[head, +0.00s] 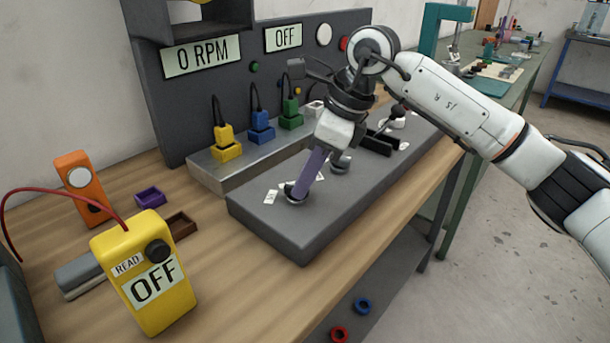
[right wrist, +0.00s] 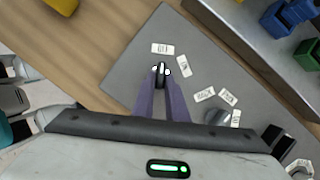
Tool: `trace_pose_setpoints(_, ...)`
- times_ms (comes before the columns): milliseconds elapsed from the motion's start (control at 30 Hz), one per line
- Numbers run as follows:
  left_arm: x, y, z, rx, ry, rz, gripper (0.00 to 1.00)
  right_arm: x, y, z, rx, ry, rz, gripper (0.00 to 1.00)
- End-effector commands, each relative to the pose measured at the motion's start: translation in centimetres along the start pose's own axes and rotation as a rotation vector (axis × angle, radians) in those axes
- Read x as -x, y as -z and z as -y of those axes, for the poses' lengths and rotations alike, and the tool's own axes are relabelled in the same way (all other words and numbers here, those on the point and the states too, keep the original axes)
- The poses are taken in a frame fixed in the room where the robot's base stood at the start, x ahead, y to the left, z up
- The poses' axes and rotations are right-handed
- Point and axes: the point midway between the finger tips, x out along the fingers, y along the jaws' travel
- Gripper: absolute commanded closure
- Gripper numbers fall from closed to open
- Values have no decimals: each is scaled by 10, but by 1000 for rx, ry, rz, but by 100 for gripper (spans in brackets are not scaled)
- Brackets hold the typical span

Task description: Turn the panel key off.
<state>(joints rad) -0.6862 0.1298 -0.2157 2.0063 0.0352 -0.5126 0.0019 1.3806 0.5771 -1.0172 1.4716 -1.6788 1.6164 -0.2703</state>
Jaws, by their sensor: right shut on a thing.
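The panel key (head: 297,199) is a small dark knob with a metal base near the front left end of the grey sloped panel (head: 305,240). My right gripper (head: 299,189), with purple fingers, reaches down to it and is shut on its handle. In the right wrist view the key (right wrist: 161,74) is between the fingertips (right wrist: 162,84), its handle roughly upright in the picture. Two white labels sit beside it: one above it (right wrist: 162,48), one to its upper right (right wrist: 183,66). Their text is too small to read surely. My left gripper is not in view.
A second knob (head: 340,163) stands behind the key. Yellow (head: 226,146), blue and green plugs line a metal block. The backboard displays read 0 RPM (head: 202,57) and OFF (head: 283,38). A yellow meter (head: 146,280) reading OFF and an orange box (head: 83,188) stand left.

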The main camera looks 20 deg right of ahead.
Motion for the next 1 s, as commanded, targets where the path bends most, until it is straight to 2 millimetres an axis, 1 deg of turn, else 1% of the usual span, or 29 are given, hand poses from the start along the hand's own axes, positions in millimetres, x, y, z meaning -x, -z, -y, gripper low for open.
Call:
trace_pose_setpoints(167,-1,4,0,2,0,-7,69,1,0,1,22,-6,1,100)
trace_pose_setpoints(533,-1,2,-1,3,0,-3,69,1,0,1,26,-7,1,100)
trace_pose_setpoints(567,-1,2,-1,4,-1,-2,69,1,0,1,26,-7,1,84)
trace_pose_setpoints(600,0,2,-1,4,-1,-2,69,1,0,1,26,-7,1,77)
trace_pose_setpoints(667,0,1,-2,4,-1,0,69,1,0,1,25,-7,0,69)
trace_pose_setpoints(900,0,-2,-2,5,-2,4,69,0,0,1,24,-8,0,69)
trace_pose_setpoints(1000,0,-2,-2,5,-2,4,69,4,0,1,24,-7,1,69)
